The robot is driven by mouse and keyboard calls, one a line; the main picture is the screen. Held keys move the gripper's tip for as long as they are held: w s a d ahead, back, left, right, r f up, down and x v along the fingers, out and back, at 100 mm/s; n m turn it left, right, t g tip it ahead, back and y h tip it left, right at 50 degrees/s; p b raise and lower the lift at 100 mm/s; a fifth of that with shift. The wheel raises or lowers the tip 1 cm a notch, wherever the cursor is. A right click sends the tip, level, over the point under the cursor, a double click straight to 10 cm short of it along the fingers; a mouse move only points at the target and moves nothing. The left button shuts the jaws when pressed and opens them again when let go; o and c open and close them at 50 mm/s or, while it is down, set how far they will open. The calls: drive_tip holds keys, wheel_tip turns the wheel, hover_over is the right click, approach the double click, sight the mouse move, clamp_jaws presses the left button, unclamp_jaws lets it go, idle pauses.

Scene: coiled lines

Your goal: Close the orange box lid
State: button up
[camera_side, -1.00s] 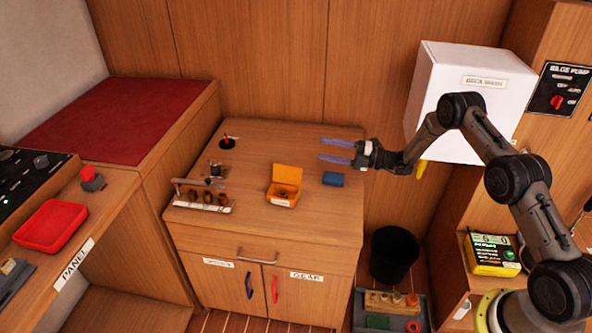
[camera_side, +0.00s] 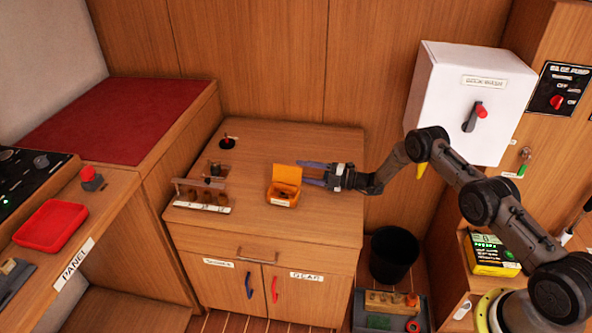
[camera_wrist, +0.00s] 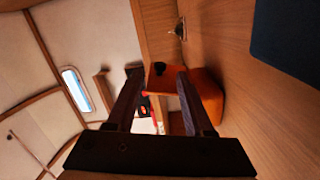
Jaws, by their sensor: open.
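The orange box (camera_side: 281,197) sits on the wooden counter with small brown items inside. Its lid (camera_side: 288,174) stands raised at the back, so the box is open. My gripper (camera_side: 302,173) is open and reaches in from the right, its fingertips close to the lid's right edge. In the wrist view the orange lid (camera_wrist: 162,80) shows between and beyond my two fingers (camera_wrist: 158,76), with the box body (camera_wrist: 208,95) behind the right finger. I cannot tell whether a finger touches the lid.
A rack with round brown items (camera_side: 205,197) stands left of the box, and a red-topped black knob (camera_side: 228,141) lies farther back. A dark blue shape (camera_wrist: 292,40) fills the wrist view's upper right corner. The counter in front of the box is clear.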

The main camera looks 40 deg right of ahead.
sight(288, 174)
drive_tip(key=shift+x, duration=1.45)
clamp_jaws()
